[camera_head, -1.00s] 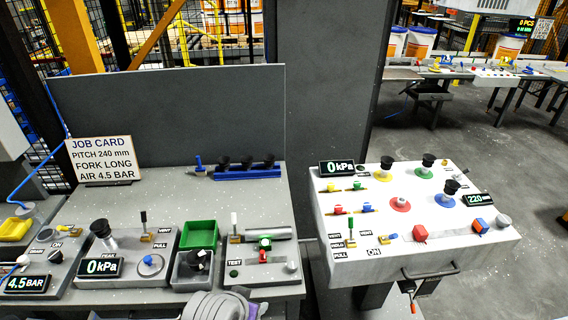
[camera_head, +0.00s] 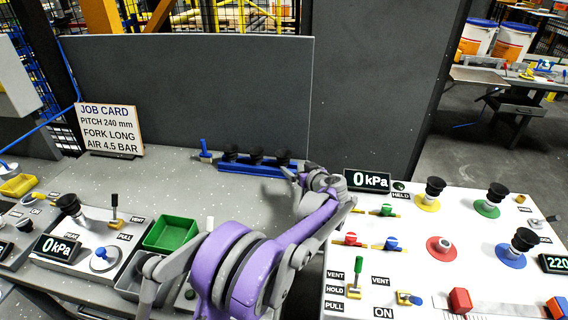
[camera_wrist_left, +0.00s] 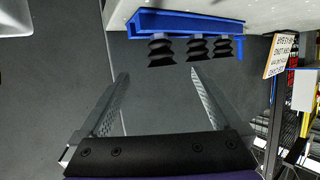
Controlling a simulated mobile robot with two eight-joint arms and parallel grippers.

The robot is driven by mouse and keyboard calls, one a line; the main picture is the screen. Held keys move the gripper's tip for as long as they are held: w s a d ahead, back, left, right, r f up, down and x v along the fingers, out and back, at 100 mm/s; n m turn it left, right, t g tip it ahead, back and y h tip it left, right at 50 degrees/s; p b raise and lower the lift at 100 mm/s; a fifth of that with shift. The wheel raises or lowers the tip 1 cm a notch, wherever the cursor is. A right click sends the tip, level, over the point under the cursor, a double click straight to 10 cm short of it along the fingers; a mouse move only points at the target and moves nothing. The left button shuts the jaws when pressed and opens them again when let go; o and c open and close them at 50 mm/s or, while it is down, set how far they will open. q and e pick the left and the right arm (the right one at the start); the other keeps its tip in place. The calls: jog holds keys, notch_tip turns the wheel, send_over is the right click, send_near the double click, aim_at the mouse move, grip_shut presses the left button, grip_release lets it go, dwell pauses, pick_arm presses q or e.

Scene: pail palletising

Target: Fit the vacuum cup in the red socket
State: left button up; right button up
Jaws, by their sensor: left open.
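The red socket (camera_head: 441,247) is a red disc with a bare grey fitting at its centre on the white panel. Three black vacuum cups (camera_head: 256,155) stand in a blue rack (camera_head: 232,168) at the back of the grey table. They also show in the left wrist view as ribbed black cups (camera_wrist_left: 196,49) on the blue rack (camera_wrist_left: 180,22). My left gripper (camera_head: 292,174) is at the rack's right end. In its wrist view the jaws (camera_wrist_left: 158,76) are apart and empty, with the cups beyond the tips. My right gripper is not in view.
Yellow (camera_head: 428,204), green (camera_head: 486,208) and blue (camera_head: 510,256) sockets carry black cups around the red one. A green bin (camera_head: 170,234) and a job card (camera_head: 110,128) stand on the grey table. A tall grey board (camera_head: 190,95) stands behind the rack.

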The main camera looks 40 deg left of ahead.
aim_at(287, 160)
pick_arm(q)
jog(key=shift+n+y, duration=0.3)
jog(key=x, duration=0.7)
jog(key=shift+w, duration=0.25)
jog(key=x, duration=0.5)
jog(key=shift+s+f+p, duration=0.2)
jog(key=shift+p, duration=0.15)
jog(key=shift+c, duration=0.2)
